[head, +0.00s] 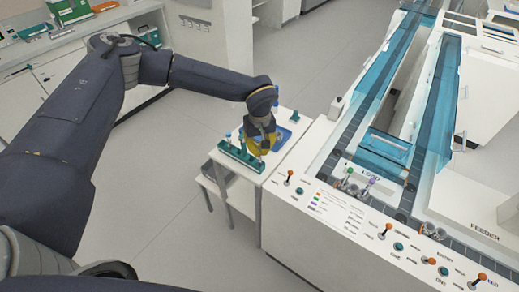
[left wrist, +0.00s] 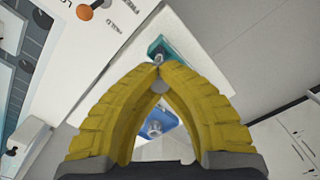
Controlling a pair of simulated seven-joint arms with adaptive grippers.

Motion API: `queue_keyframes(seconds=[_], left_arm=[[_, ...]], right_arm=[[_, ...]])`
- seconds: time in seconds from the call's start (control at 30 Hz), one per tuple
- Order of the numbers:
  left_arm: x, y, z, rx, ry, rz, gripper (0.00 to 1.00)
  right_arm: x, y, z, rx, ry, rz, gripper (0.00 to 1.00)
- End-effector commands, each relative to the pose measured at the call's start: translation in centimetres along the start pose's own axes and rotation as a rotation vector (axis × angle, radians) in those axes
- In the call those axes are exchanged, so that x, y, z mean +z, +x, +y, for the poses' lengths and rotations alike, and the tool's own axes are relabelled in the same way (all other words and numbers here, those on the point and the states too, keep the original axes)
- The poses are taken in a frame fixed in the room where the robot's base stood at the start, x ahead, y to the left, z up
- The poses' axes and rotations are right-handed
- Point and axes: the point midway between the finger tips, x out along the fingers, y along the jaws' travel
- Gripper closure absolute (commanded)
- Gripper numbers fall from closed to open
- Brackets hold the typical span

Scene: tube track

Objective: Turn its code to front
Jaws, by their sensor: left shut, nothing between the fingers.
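My left gripper (head: 262,150) hangs over the small white side table, its yellow fingers just above or beside a teal tube rack (head: 240,158). In the left wrist view the yellow fingertips (left wrist: 158,63) meet in a point, shut and empty, in front of a teal block (left wrist: 178,50). A tube with a blue cap (head: 228,136) stands at the rack's left end. At the LOAD spot of the machine stand a green-capped tube (head: 349,172) and a purple-capped tube (head: 371,181). No code can be made out on any tube. My right gripper is not in view.
A blue tray (head: 283,138) lies on the side table behind the gripper; it also shows between the fingers in the left wrist view (left wrist: 166,117). The white machine with its panel of orange-knobbed levers (head: 386,230) borders the table on the right. Open floor lies left.

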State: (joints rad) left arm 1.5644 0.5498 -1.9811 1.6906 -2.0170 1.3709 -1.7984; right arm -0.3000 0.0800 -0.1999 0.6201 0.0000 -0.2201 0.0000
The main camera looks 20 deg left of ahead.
Motion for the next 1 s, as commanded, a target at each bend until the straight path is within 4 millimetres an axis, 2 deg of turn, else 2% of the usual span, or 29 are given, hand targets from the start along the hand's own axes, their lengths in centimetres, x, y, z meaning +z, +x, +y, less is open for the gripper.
queue_keyframes(seconds=[0.83, 1.0], left_arm=[[-0.02, 0.29, -0.01, 0.0, 0.027, 0.0, 1.0], [-0.02, 0.28, 0.0, 0.0, 0.027, 0.0, 0.8]], right_arm=[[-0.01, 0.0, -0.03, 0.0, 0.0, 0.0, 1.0], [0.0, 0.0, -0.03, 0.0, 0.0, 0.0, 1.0]])
